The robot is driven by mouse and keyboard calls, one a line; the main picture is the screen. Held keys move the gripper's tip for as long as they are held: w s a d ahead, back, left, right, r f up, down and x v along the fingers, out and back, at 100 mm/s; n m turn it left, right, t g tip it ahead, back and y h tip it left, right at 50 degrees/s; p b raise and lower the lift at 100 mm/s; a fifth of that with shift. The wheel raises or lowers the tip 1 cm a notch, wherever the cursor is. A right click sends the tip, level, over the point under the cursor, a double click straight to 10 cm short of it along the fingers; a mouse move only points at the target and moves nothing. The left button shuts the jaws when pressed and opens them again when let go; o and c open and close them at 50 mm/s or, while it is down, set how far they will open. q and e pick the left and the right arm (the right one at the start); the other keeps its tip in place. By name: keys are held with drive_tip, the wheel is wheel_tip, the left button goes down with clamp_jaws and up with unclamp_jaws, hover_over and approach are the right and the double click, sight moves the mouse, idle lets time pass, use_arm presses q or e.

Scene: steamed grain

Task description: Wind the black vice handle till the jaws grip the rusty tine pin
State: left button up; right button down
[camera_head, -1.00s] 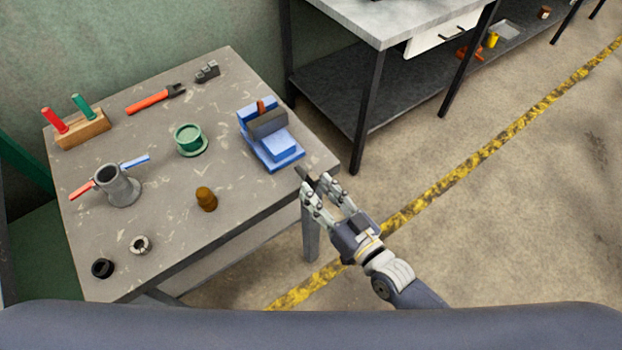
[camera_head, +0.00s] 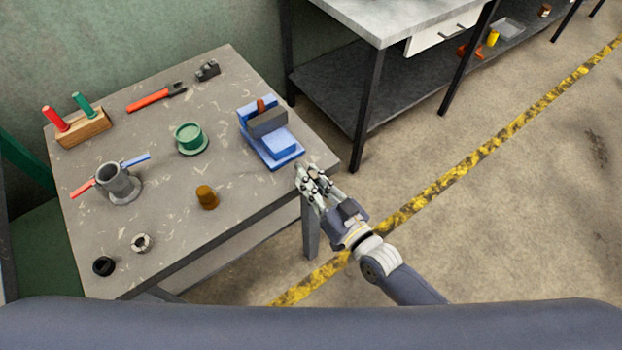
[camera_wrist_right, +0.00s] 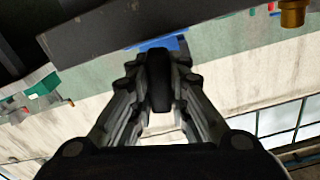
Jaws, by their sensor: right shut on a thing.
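The blue vice (camera_head: 281,148) stands at the right edge of the workbench, with a dark grey jaw block (camera_head: 268,122) on top. The rusty tine pin (camera_head: 261,104) stands upright behind that block; whether the jaws touch it I cannot tell. My right gripper (camera_head: 312,178) is at the vice's front end, just off the bench edge. In the right wrist view its fingers are shut on the black vice handle (camera_wrist_right: 158,80), with a bit of blue vice (camera_wrist_right: 165,43) beyond. The handle is mostly hidden in the head view. My left gripper is not in view.
A shelved table (camera_head: 385,20) stands behind right. The floor at right is clear.

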drive_tip(key=shift+m, duration=0.3)
drive_tip(key=c, duration=1.5)
unclamp_jaws()
drive_tip(key=v, duration=1.2)
